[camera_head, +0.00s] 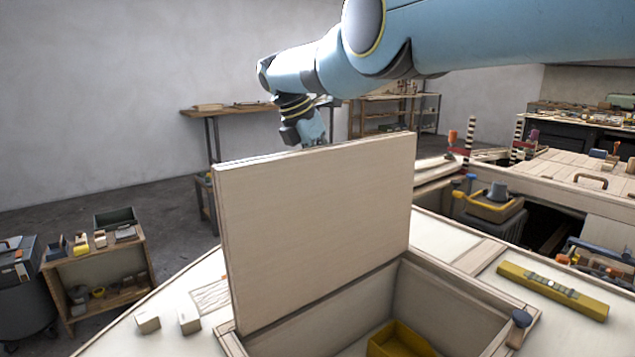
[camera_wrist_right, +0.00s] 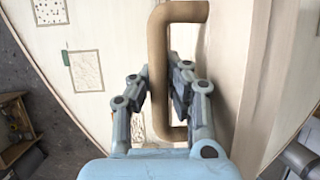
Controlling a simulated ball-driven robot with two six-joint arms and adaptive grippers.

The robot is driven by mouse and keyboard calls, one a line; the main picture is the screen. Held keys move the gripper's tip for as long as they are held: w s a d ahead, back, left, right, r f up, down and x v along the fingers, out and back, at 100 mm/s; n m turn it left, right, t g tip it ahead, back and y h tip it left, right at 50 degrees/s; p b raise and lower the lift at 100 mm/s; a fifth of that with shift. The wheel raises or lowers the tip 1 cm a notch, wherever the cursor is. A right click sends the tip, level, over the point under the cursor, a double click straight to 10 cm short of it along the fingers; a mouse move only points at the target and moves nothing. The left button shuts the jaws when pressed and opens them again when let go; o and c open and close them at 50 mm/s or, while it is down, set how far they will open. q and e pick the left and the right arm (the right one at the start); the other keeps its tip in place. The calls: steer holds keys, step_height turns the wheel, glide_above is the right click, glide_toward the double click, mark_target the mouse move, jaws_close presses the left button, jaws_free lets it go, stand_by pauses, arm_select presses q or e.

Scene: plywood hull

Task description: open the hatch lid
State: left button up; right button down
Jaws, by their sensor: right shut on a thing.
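The hatch lid (camera_head: 315,230) is a pale plywood panel. It stands raised, close to upright, over the back left side of the open hatch frame (camera_head: 465,290). My right arm reaches over from the upper right, and my right gripper (camera_head: 308,132) is at the lid's far side, partly hidden behind its top edge. In the right wrist view my right gripper (camera_wrist_right: 160,88) is shut on the lid's tan handle (camera_wrist_right: 158,45), with one finger on each side of the bar. My left gripper is not in view.
A yellow bin (camera_head: 400,340) sits inside the opening. A yellow spirit level (camera_head: 552,290) lies on the deck at right. Small wooden blocks (camera_head: 148,322) lie left of the lid. A low wooden shelf (camera_head: 98,270) stands at the left on the floor.

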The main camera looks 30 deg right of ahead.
steer(key=shift+w+d+r, duration=0.1)
steer(key=shift+w+r, duration=0.15)
steer(key=shift+r, duration=0.2)
steer(key=c, duration=1.6)
jaws_free()
steer(key=shift+s, duration=0.1)
steer(key=shift+o, duration=0.4)
steer(key=shift+s+f, duration=0.1)
steer(key=shift+f, duration=0.1)
steer(key=v, duration=1.2)
